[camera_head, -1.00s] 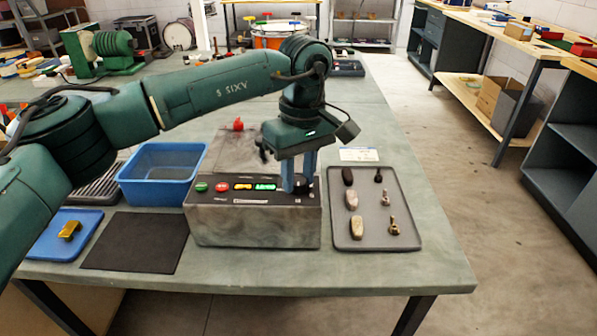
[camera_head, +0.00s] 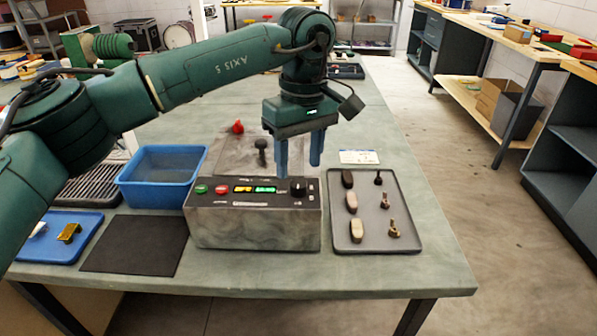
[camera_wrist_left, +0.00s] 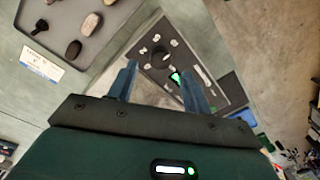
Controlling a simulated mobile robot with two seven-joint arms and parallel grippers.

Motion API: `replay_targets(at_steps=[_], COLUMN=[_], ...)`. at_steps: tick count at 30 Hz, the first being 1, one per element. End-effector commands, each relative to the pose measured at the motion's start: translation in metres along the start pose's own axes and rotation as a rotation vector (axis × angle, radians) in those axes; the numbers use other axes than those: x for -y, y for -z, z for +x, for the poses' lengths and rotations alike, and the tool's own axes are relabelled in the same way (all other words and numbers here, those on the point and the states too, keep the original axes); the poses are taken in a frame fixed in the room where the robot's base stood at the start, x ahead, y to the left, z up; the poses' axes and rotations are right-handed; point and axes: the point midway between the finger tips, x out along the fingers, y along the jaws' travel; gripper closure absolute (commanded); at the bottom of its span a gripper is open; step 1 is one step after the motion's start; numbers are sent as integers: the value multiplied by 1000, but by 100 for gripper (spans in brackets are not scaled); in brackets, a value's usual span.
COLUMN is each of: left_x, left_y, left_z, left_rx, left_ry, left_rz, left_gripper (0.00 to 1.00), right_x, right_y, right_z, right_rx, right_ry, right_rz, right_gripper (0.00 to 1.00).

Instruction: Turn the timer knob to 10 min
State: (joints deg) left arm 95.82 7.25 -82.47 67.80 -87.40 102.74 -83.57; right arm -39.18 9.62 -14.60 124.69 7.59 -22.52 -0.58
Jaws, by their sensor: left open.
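The timer box (camera_head: 253,226) stands near the table's front edge, with a green and a red button, two lit displays and a black knob (camera_head: 298,187) at the right of its top. The display digits are too small to read. My left gripper (camera_head: 299,171) is open and empty above the box, its blue fingers raised clear of the knob. In the left wrist view the knob (camera_wrist_left: 160,58) shows between and beyond the two fingertips (camera_wrist_left: 165,75). The knob's pointer setting cannot be read. My right gripper is not in view.
A grey tray (camera_head: 378,243) with several small parts lies right of the box, with a white card (camera_head: 360,157) behind it. A blue bin (camera_head: 163,193), a black mat (camera_head: 136,258) and a blue tray (camera_head: 55,252) lie to the left.

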Motion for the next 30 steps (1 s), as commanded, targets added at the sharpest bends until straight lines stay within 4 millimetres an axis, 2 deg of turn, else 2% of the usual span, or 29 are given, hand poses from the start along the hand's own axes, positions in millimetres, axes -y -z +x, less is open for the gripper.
replay_targets(at_steps=[1,6,12,18,30], left_x=[-1,0,0,0,0], left_y=[0,0,0,-1,-1], left_z=[-14,-53,-84,-94,-94], left_rx=[-2,-2,-1,0,0], left_ry=[-2,-2,-1,0,0], left_rz=[-1,0,0,1,1], left_gripper=[50,50,50,50,50], right_x=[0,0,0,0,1], right_y=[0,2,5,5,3], right_z=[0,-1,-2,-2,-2], right_rx=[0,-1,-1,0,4], right_ry=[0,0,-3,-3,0], right_rz=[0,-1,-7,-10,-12], right_gripper=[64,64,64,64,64])
